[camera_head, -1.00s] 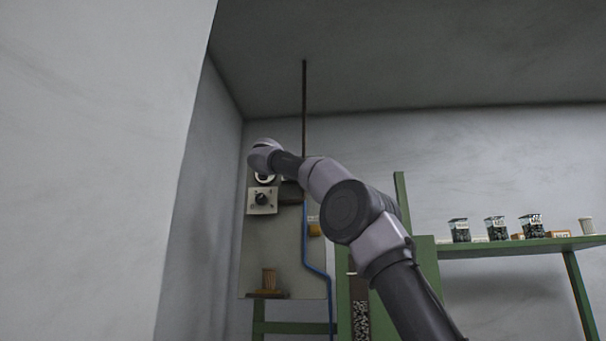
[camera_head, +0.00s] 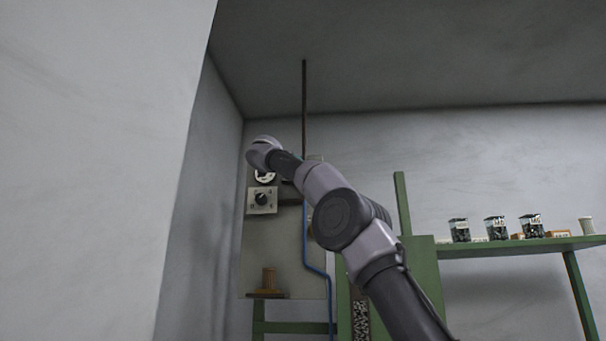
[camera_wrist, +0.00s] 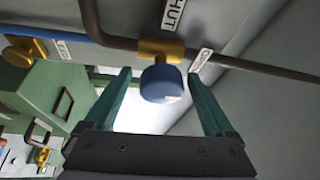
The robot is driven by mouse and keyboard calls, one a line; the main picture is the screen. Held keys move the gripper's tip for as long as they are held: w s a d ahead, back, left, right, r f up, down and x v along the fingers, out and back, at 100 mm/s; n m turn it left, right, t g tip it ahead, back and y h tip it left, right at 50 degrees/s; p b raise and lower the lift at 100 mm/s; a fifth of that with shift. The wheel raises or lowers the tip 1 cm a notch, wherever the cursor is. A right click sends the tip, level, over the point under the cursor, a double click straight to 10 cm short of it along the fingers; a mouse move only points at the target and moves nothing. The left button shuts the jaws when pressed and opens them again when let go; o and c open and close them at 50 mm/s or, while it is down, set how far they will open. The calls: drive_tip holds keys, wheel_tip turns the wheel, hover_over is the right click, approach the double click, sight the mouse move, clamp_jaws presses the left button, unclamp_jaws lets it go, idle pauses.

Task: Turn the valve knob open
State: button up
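In the wrist view a blue valve knob (camera_wrist: 162,84) sits on a brass valve body (camera_wrist: 160,50), which is joined to a brown pipe (camera_wrist: 250,66). My gripper (camera_wrist: 159,76) is open, with one teal finger on each side of the knob. I see gaps between the fingers and the knob, so it is not clamped. In the head view my arm hides the knob and the fingers.
In the head view a pale panel (camera_head: 285,255) carries a black dial (camera_head: 262,199) and a blue line (camera_head: 305,235). A green shelf (camera_head: 500,247) with several jars stands at right. A wall (camera_head: 90,150) is close at left.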

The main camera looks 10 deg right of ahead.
drive_tip(key=shift+s, duration=0.1)
drive_tip(key=v, duration=1)
drive_tip(key=shift+s+a, duration=0.25)
wheel_tip(320, 180, up, 5)
drive_tip(key=s+d+n+t+y, duration=0.1)
drive_tip(key=d+n+t+y, duration=0.1)
drive_tip(key=n+t, duration=0.3)
drive_tip(key=s+d+f+n+g+y, duration=0.3)
drive_tip(key=s+f, duration=0.6)
drive_tip(key=f, duration=0.9)
drive_tip(key=s+d+f+n+g+y, duration=0.4)
drive_tip(key=s+f+n, duration=0.3)
drive_tip(key=f, duration=1.2)
drive_tip(key=s+d+f+n+g+y, duration=0.4)
drive_tip(key=s+f, duration=0.8)
drive_tip(key=f, duration=0.6)
drive_tip(key=shift+s+f+n+g+y, duration=0.2)
drive_tip(key=shift+s+n+g+y, duration=0.1)
drive_tip(key=shift+n+g+y, duration=0.5)
